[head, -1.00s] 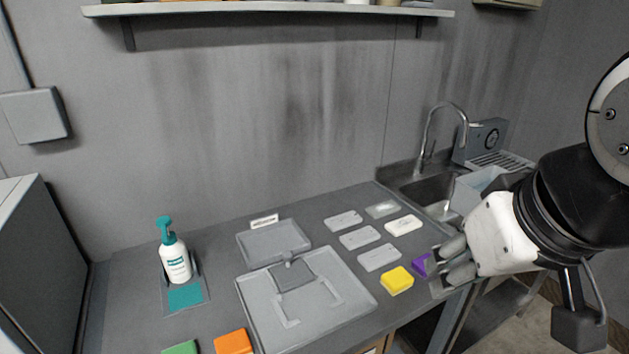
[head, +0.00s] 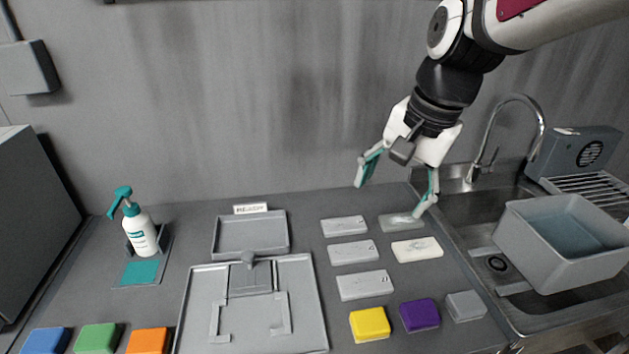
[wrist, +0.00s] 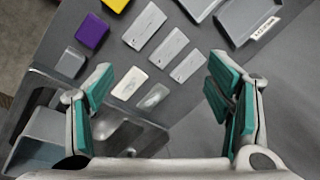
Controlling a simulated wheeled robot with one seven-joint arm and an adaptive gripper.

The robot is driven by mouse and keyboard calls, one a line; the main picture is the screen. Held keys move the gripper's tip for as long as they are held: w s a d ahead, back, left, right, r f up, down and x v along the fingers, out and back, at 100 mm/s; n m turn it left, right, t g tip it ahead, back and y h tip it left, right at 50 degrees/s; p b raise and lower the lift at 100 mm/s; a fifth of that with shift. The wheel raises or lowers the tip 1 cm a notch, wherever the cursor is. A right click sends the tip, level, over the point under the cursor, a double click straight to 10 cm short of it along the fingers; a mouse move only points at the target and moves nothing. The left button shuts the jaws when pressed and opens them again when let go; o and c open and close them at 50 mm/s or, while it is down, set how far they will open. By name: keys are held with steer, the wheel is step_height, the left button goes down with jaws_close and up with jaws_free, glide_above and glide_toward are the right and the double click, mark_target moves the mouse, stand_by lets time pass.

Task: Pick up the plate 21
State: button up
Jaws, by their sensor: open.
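Several small flat plates lie on the grey counter; their markings are too small to read, so I cannot tell which is plate 21. Three light grey ones form the left column: the back plate (head: 344,226), the middle plate (head: 353,251) and the front plate (head: 364,286). The right column has a darker grey plate (head: 399,222) at the back and a whiter plate (head: 417,248) before it. My gripper (head: 394,197) is wide open and empty above the back of the plates. In the wrist view the darker plate (wrist: 153,97) and whiter plate (wrist: 129,82) show between the fingers.
Yellow (head: 369,324), purple (head: 419,315) and grey (head: 465,306) blocks lie in front of the plates. A sink with a grey tub (head: 590,250) and faucet (head: 492,150) is at right. Trays (head: 197,320) and a pump bottle (head: 142,235) stand left.

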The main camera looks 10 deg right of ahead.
steer(key=w+f+m+g+h+b, duration=0.1)
steer(key=w+f+m+g+b, duration=0.15)
steer(key=w+f+m, duration=0.9)
steer(key=n, duration=0.3)
glide_above(353, 250)
steer(key=f, duration=1.1)
steer(key=shift+d+f+b, duration=0.35)
steer(key=shift+d+f, duration=0.05)
steer(key=shift+a+f, duration=0.2)
steer(key=shift+f, duration=1.25)
steer(key=shift+a+f, duration=0.15)
steer(key=shift+f, duration=1.25)
steer(key=c, duration=1.6)
steer(key=shift+r, duration=0.1)
steer(key=shift+c, duration=0.2)
step_height(353, 250, up, 10)
